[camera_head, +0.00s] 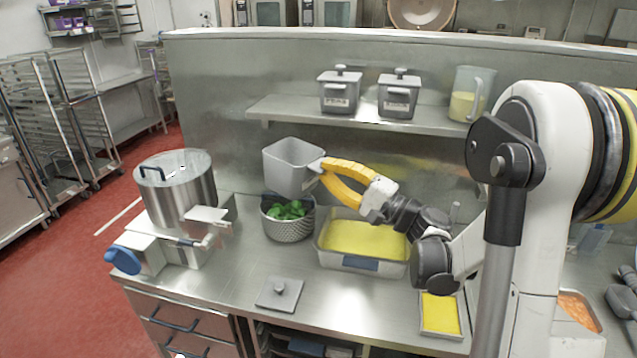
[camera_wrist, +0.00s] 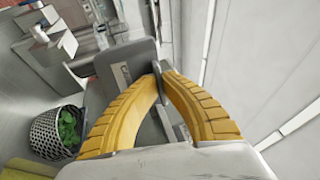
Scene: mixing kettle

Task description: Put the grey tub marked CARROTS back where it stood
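A grey open tub (camera_head: 287,167) hangs in the air over the counter, lidless and slightly tilted. My gripper (camera_head: 319,166) has its yellow fingers closed on the tub's right side near the rim. In the wrist view the fingertips (camera_wrist: 163,70) meet at the edge of the tub (camera_wrist: 110,66). A small label shows on the tub there, but I cannot read it. A flat grey lid (camera_head: 279,294) with a knob lies on the counter front. Two lidded grey tubs, a left one (camera_head: 339,94) and a right one (camera_head: 398,98), stand on the shelf; their labels are too small to read.
The shelf (camera_head: 290,111) has bare space left of the tubs; a jug (camera_head: 470,95) stands right. Below the held tub are a perforated basket (camera_head: 287,228) of greens and a pan (camera_head: 362,264) of yellow food. A kettle (camera_head: 176,186) stands left, a small yellow tray (camera_head: 440,314) right.

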